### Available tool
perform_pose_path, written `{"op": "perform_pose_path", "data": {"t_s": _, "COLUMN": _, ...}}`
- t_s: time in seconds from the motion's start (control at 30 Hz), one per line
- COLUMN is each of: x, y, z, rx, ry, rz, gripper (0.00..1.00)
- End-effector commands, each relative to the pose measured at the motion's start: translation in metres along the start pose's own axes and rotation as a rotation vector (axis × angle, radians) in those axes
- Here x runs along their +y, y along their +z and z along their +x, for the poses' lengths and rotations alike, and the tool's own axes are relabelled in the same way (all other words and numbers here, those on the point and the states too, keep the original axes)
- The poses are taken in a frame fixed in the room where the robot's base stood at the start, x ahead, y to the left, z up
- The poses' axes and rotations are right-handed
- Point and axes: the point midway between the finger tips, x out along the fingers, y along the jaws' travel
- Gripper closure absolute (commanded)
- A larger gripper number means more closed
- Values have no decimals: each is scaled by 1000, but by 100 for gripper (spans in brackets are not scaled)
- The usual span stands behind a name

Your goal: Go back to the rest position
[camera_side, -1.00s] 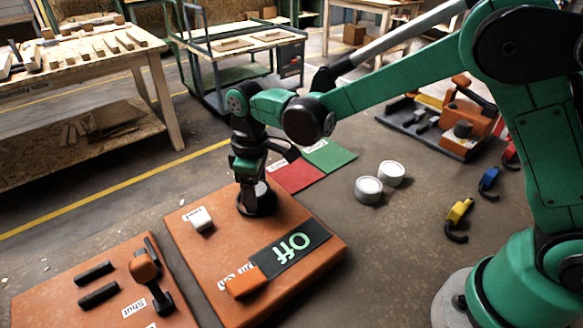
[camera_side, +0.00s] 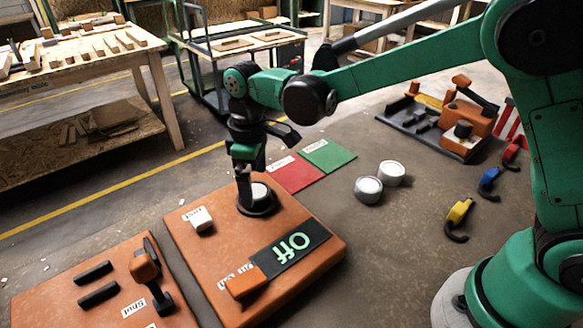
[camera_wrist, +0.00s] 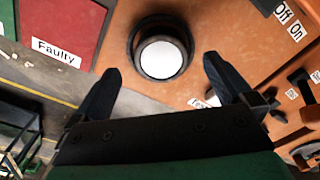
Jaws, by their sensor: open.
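My gripper (camera_side: 252,172) is open and empty. It points down beside the black ring-shaped holder (camera_side: 258,209) on the orange panel (camera_side: 215,270). A white-topped round piece sits in the holder; its white top (camera_wrist: 161,58) shows in the wrist view ahead of the two fingertips (camera_wrist: 160,70). The fingers are apart and I see nothing between them. In the side view the gripper partly covers the holder's back edge. The exact height of the fingertips over the panel is hard to tell.
The panel carries a white button (camera_side: 201,220) and a display reading Off (camera_side: 290,247). Red (camera_side: 293,172) and green (camera_side: 328,155) mats lie behind. A second orange panel (camera_side: 60,300) is at front left.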

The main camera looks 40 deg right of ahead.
Motion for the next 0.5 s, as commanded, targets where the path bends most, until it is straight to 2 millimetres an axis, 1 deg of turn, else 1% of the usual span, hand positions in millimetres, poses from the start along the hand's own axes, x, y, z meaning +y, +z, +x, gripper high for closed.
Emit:
{"op": "perform_pose_path", "data": {"t_s": 0.03, "x": 0, "y": 0, "z": -8, "rx": -1, "ry": 0, "rz": 0, "gripper": 0}}
{"op": "perform_pose_path", "data": {"t_s": 0.1, "x": 0, "y": 0, "z": -17, "rx": -2, "ry": 0, "rz": 0, "gripper": 0}}
{"op": "perform_pose_path", "data": {"t_s": 0.27, "x": 1, "y": 4, "z": -32, "rx": 6, "ry": 5, "rz": 13, "gripper": 0}}
{"op": "perform_pose_path", "data": {"t_s": 0.37, "x": 4, "y": 14, "z": -44, "rx": 41, "ry": 21, "rz": 60, "gripper": 0}}
{"op": "perform_pose_path", "data": {"t_s": 0.47, "x": 10, "y": 34, "z": -59, "rx": 106, "ry": 50, "rz": 144, "gripper": 0}}
{"op": "perform_pose_path", "data": {"t_s": 0.5, "x": 12, "y": 44, "z": -65, "rx": 138, "ry": 64, "rz": 185, "gripper": 0}}
